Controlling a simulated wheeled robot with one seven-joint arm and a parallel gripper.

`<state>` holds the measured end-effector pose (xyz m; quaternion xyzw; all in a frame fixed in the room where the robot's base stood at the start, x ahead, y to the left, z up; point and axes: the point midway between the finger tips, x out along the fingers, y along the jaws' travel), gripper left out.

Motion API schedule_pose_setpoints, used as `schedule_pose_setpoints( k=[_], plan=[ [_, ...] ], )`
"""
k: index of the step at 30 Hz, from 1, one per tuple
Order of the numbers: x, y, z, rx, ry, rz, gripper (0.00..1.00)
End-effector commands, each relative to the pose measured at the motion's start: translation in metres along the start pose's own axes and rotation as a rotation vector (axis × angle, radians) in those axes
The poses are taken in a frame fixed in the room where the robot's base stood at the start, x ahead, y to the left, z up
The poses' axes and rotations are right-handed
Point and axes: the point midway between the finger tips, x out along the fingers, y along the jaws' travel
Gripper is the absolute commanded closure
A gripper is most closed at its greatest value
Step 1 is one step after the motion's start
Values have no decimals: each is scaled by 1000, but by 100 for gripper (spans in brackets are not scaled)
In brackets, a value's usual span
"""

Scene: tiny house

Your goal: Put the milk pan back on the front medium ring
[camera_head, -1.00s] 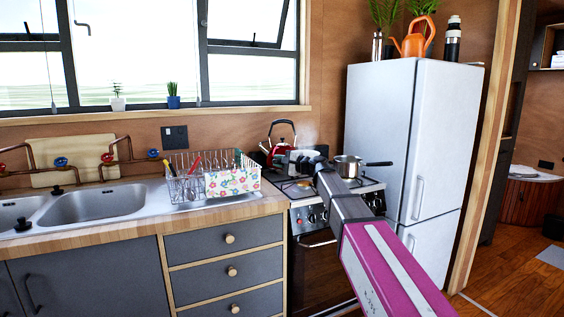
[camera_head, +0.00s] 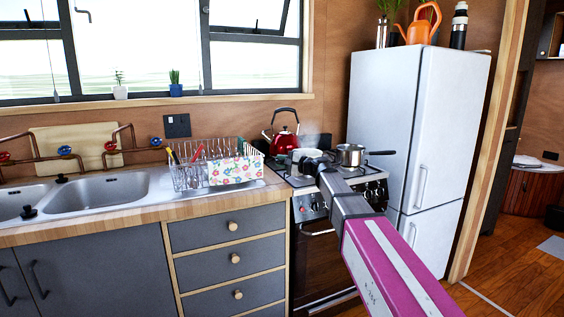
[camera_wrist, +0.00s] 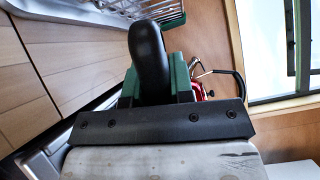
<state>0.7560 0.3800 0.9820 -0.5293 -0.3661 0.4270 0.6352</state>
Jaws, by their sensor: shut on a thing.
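My gripper (camera_head: 318,165) is over the stove (camera_head: 312,205). In the wrist view, the green fingers of my gripper (camera_wrist: 155,88) are shut on a black handle (camera_wrist: 148,55). A pale pan-like shape (camera_head: 304,154) shows just beyond my gripper in the head view, probably the milk pan; my gripper hides part of it, and I cannot tell whether it touches the hob. The front left of the hob shows below it. A steel pan (camera_head: 349,156) with a black handle pointing right stands at the hob's right side.
A red kettle (camera_head: 284,142) stands at the back left of the hob. A dish rack (camera_head: 213,168) with a flowered cloth is on the counter to the left. A white fridge (camera_head: 395,120) stands close on the right. Steam rises behind my gripper.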

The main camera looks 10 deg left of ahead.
Motion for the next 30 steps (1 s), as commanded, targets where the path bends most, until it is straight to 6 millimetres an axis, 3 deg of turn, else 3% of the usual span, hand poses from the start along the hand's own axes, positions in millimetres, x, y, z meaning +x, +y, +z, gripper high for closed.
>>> schedule_pose_setpoints(
  k=[24,25,27,30],
  plan=[
    [0,11,-2,-3,0,0,100],
    [0,11,-2,-3,0,0,75],
    [0,11,-2,-3,0,0,52],
    [0,11,-2,-2,0,0,48]
  ],
)
